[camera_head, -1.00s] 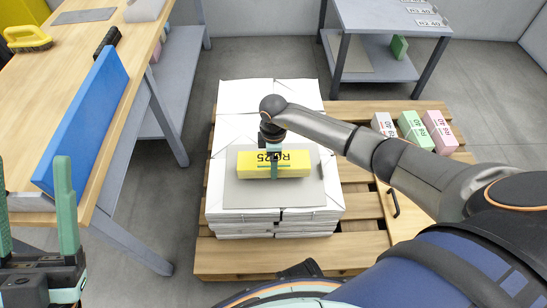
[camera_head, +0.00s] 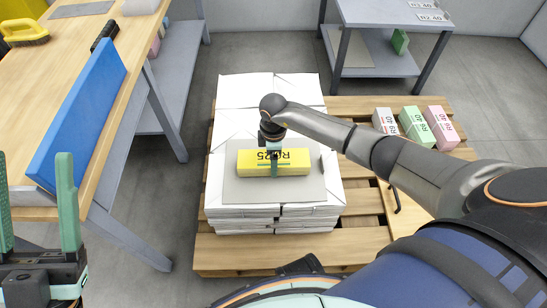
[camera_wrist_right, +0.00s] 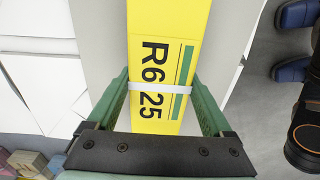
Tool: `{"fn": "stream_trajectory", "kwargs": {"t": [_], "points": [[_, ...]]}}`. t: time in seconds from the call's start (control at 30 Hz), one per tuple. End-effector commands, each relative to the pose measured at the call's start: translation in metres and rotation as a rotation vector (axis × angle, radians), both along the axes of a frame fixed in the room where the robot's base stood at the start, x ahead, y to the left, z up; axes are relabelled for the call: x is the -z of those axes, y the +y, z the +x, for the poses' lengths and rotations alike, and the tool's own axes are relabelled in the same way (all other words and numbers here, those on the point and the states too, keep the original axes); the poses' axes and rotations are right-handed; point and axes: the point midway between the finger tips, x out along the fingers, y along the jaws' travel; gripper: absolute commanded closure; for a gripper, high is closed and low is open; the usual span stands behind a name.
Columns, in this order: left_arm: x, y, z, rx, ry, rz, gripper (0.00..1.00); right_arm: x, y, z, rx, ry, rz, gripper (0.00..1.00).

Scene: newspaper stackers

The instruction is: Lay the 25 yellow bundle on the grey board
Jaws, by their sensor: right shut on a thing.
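The yellow bundle (camera_head: 250,162), printed R6 25, is over the grey board (camera_head: 240,190) on top of the white stacks. My right gripper (camera_head: 274,165) reaches down from above and is shut across the bundle's middle. The right wrist view shows the green fingers on both sides of the yellow bundle (camera_wrist_right: 165,55) and its white band, with the grey board (camera_wrist_right: 105,50) below. I cannot tell whether the bundle touches the board. My left gripper (camera_head: 38,215) is at the lower left with its two green fingers apart and nothing between them.
White stacks (camera_head: 240,125) stand on a wooden pallet (camera_head: 365,242). Grey, green and pink bundles (camera_head: 412,127) lie on the pallet's right side. A wooden bench (camera_head: 60,85) with a blue panel (camera_head: 85,120) is at left. A grey table (camera_head: 385,14) stands behind.

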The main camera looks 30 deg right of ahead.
Motion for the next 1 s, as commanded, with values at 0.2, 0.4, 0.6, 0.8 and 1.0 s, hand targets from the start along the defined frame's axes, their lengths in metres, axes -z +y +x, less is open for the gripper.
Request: {"fn": "stream_trajectory", "kwargs": {"t": [0.2, 0.4, 0.6, 0.8, 1.0], "points": [[0.003, 0.000, 0.000, -0.002, -0.001, -0.003, 0.38, 0.004, 0.001, 0.001, 0.000, -0.003, 0.001, 1.00], [0.005, 0.000, 0.000, -0.001, -0.002, -0.003, 0.38, 0.007, 0.001, 0.001, -0.001, -0.003, 0.002, 1.00], [0.004, 0.000, 0.000, -0.002, -0.002, -0.002, 0.38, 0.007, 0.000, 0.001, -0.001, -0.003, 0.001, 0.00], [0.004, 0.000, 0.000, -0.002, -0.002, -0.001, 0.38, 0.009, 0.000, -0.001, -0.001, 0.001, 0.000, 0.00], [-0.011, 0.000, 0.000, -0.006, -0.002, 0.005, 0.38, -0.020, 0.000, 0.001, -0.001, -0.003, 0.001, 0.00]]}}
